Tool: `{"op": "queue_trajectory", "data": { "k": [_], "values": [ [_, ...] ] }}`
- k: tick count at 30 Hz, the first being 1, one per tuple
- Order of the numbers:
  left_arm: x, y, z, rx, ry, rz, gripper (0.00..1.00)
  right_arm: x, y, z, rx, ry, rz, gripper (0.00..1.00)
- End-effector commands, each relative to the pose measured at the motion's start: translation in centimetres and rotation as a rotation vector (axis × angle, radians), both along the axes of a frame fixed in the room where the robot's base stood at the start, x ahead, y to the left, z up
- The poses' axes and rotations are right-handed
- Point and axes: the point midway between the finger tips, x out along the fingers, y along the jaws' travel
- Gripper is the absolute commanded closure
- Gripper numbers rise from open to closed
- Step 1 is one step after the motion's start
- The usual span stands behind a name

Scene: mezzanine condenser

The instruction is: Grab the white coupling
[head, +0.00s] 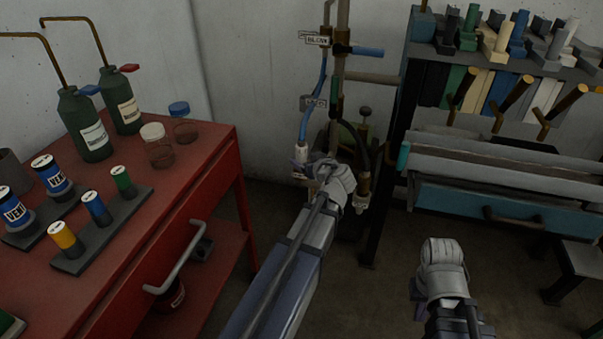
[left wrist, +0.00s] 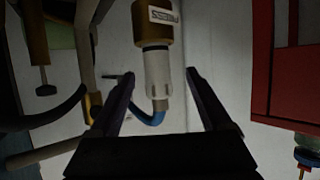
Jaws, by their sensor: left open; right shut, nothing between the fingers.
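The white coupling (head: 300,153) hangs at the lower end of a blue hose (head: 305,122) by the wall pipes in the head view. In the left wrist view the white coupling (left wrist: 157,75) stands between my open left fingers, with a gap on both sides. A brass-coloured piece with a label (left wrist: 160,18) adjoins it. My left gripper (head: 312,167) is right at the coupling in the head view, its fingers partly hidden by my wrist. My right gripper (head: 440,265) is at the lower right, away from the coupling, shut and empty; its fingertips are hard to see.
A red cabinet (head: 190,150) with green bottles (head: 83,125), jars and coloured cans stands left. A vertical pipe (head: 338,75) with a blue-handled valve (head: 367,51) and a dark curved hose (head: 357,140) are close to my left gripper. A dark rack with a blue drawer (head: 460,198) stands right.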

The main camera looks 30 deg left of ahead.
Motion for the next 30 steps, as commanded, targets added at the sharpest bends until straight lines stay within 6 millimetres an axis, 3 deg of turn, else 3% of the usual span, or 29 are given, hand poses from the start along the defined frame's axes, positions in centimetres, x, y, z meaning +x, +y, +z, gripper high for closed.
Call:
{"op": "queue_trajectory", "data": {
  "k": [20, 30],
  "values": [
    [1.9, 2.4, -1.2, 0.003, -0.014, 0.004, 0.18, 0.0, 0.0, -1.4, -0.002, -0.001, 0.001, 1.0],
    [4.8, 5.2, -2.8, 0.002, -0.014, 0.004, 0.18, 0.0, -0.1, -3.0, -0.004, -0.001, 0.001, 1.0]
  ]
}}
